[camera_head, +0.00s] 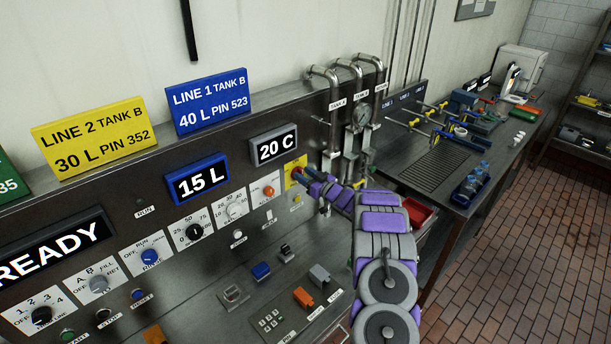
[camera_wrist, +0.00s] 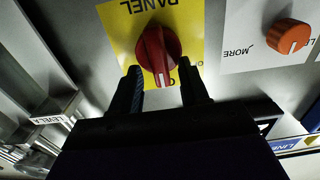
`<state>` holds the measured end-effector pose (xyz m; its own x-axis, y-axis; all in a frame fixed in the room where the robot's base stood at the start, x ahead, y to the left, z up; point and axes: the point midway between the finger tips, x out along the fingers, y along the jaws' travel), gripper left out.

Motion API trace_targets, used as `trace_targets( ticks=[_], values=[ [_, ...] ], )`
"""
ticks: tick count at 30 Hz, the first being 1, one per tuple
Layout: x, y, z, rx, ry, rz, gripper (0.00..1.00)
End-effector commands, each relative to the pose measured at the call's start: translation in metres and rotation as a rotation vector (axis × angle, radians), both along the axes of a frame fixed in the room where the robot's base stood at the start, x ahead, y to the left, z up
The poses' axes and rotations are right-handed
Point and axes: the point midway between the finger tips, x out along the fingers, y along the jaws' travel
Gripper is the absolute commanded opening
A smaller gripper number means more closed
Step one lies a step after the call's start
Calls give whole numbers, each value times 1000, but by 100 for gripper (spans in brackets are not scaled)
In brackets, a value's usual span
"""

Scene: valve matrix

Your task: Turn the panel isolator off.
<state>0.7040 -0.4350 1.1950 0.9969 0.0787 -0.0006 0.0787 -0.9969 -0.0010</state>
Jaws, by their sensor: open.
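The panel isolator is a red rotary knob (camera_wrist: 157,52) on a yellow plate (camera_wrist: 117,22) marked PANEL, seen upside down in the wrist view. In the head view the yellow plate (camera_head: 294,170) is at the right end of the panel, and my arm partly hides the knob. My gripper (camera_wrist: 164,82) is open, with one dark finger on each side of the knob's lower end. I cannot tell whether the fingers touch it. Part of the plate's lettering is hidden behind the knob and fingers.
An orange knob (camera_wrist: 289,37) sits on a white plate beside the isolator. A red bin (camera_head: 414,214) is beside my arm. The tiled floor (camera_head: 500,265) at the right is clear.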

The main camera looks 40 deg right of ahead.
Motion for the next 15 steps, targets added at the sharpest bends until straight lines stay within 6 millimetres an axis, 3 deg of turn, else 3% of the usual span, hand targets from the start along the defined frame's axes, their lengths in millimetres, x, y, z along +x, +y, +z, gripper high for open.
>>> trace_targets(
  ticks=[7,15],
  values=[
    [1,0,0,0,0,0,45],
    [0,0,0,1,0,0,20]
  ],
)
